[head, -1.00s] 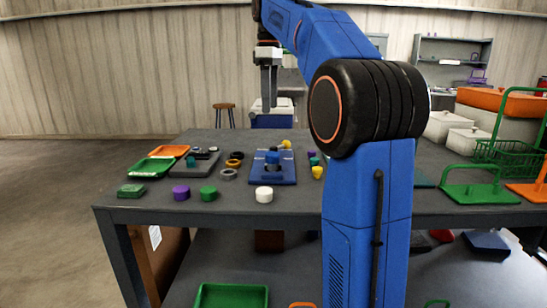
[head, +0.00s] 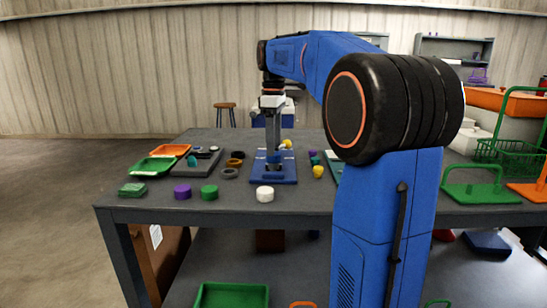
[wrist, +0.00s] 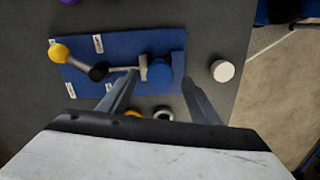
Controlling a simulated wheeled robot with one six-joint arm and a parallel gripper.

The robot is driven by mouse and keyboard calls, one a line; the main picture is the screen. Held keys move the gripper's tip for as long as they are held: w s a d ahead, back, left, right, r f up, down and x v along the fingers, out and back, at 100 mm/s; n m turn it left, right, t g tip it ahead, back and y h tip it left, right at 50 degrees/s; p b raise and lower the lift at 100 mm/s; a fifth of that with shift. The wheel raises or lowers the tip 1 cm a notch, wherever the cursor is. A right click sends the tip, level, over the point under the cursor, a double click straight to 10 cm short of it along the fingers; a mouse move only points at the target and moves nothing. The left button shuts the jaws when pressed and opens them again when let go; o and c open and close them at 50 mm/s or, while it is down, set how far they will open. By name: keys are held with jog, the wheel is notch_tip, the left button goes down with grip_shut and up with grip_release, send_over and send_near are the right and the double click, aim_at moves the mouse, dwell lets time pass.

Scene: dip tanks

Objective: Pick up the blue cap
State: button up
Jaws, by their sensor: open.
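The blue cap (wrist: 159,73) sits on a blue board (wrist: 120,50), near one end of it in the wrist view. A grey piece stands beside the cap there. My gripper (wrist: 158,80) is open, with one finger on each side of the cap in that view. In the head view my gripper (head: 273,151) points straight down over the board (head: 287,179), and its fingers partly hide the cap (head: 273,160). I cannot tell whether the fingers touch the cap.
A white cap (head: 265,194), green cap (head: 209,192) and purple cap (head: 182,191) stand along the table's front edge. Green (head: 152,167) and orange (head: 170,151) trays lie left.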

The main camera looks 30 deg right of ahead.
jog(key=shift+f, duration=1.2)
jog(key=c, duration=1.1)
jog(key=shift+r, duration=7.25)
